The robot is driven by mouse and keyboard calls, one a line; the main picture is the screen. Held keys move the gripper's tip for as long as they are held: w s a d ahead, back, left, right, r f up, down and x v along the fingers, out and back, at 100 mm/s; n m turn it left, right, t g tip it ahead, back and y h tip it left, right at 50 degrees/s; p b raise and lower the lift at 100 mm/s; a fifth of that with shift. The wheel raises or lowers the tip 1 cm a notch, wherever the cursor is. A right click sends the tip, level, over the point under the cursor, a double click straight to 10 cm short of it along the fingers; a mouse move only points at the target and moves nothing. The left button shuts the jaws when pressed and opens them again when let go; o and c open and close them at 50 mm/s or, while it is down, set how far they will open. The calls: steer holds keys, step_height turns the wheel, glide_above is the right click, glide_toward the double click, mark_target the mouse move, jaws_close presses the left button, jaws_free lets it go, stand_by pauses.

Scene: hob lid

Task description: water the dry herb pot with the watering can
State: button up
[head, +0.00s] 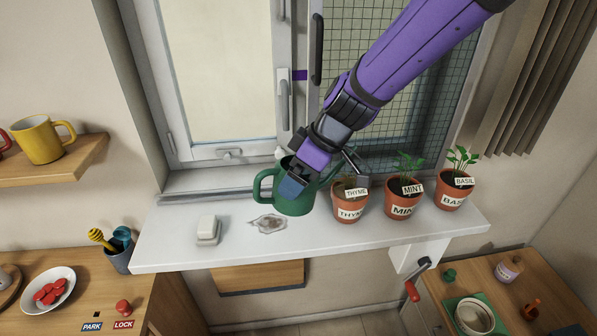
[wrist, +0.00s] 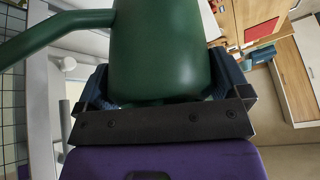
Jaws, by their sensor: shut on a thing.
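The green watering can (head: 295,203) is upright over the white sill, its handle to the left and its spout reaching right toward the thyme pot. My gripper (head: 292,186) is shut on the can's body. In the wrist view the can (wrist: 160,50) fills the space between my dark fingers (wrist: 162,88), its spout to the left. I cannot tell whether the can's base touches the sill. The thyme pot (head: 349,212) stands just right of the can, its plant low and sparse, partly behind my arm. The mint pot (head: 403,209) and basil pot (head: 453,200) hold upright green leaves.
A white block-like object (head: 208,231) and a greyish patch (head: 268,223) lie on the sill (head: 165,240) left of the can. The window (head: 220,80) is behind. A crank with a red handle (head: 413,289) hangs below the sill's right end.

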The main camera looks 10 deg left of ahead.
steer(key=shift+f, duration=0.4)
stand_by(0.3)
steer(key=shift+a+r+g+y, duration=0.1)
steer(key=shift+r+g+y, duration=0.7)
steer(key=shift+r+y, duration=0.55)
stand_by(1.2)
steer(key=shift+w+d+r+m+g+y, duration=0.1)
steer(key=shift+r+m+g+y, duration=0.1)
steer(key=shift+r+y, duration=0.35)
steer(key=shift+w+d+r+m+g+y, duration=0.1)
steer(key=shift+d+r+g+y, duration=0.1)
steer(key=shift+r, duration=0.5)
steer(key=shift+w+d+r+m+g+y, duration=0.1)
steer(key=shift+r+g+y, duration=0.1)
steer(key=shift+r+y, duration=0.35)
stand_by(1.4)
steer(key=shift+s+a, duration=0.1)
